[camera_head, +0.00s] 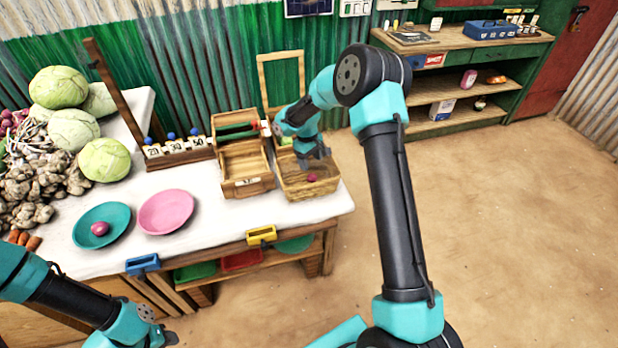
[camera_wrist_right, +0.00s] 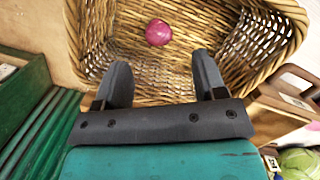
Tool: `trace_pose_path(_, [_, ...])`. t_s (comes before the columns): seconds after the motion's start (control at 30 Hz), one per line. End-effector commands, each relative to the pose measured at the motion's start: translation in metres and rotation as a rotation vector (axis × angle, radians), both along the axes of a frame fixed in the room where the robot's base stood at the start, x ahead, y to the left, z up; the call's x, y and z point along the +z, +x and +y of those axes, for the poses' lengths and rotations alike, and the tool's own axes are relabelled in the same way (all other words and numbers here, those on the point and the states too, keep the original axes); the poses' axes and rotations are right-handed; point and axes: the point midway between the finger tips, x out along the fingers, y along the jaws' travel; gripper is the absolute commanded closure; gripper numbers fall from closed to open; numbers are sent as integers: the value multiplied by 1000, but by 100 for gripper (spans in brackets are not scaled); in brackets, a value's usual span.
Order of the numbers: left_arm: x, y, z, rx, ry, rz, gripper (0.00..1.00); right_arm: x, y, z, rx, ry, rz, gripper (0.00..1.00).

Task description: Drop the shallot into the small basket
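The small wicker basket (camera_head: 312,191) stands at the table's right end. A reddish-purple shallot (camera_head: 312,177) lies inside on the basket floor; in the right wrist view the same shallot (camera_wrist_right: 158,32) rests on the weave, apart from both fingers. My right gripper (camera_head: 314,157) is over the basket, pointing down; in the wrist view its fingers (camera_wrist_right: 161,78) are spread and empty. A second purple shallot-like bulb (camera_head: 99,228) lies on the teal plate (camera_head: 117,216). My left arm is at the bottom left; its gripper (camera_head: 166,338) is cut by the frame edge and its fingers are unclear.
A pink plate (camera_head: 166,211) beside the teal one is empty. A wooden crate (camera_head: 246,187) stands against the basket's left side, with a rack of number cards (camera_head: 180,152) further left. Cabbages (camera_head: 72,131) and ginger (camera_head: 42,170) fill the table's left end.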

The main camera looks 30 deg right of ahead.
Motion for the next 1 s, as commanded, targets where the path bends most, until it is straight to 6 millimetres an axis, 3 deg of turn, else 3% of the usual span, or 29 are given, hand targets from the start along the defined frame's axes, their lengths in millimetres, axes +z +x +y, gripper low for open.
trace_pose_path(0.27, [0, 0, 0, 0, 0, 0, 61, 1, 0, 0, 0, 0, 0, 32])
trace_pose_path(0.47, [0, 0, 0, 0, 0, 0, 61, 12, 3, 1, 1, -1, -3, 32])
trace_pose_path(1.0, [0, 0, 0, 0, 0, 0, 61, 107, 16, 5, -1, -1, -4, 32])
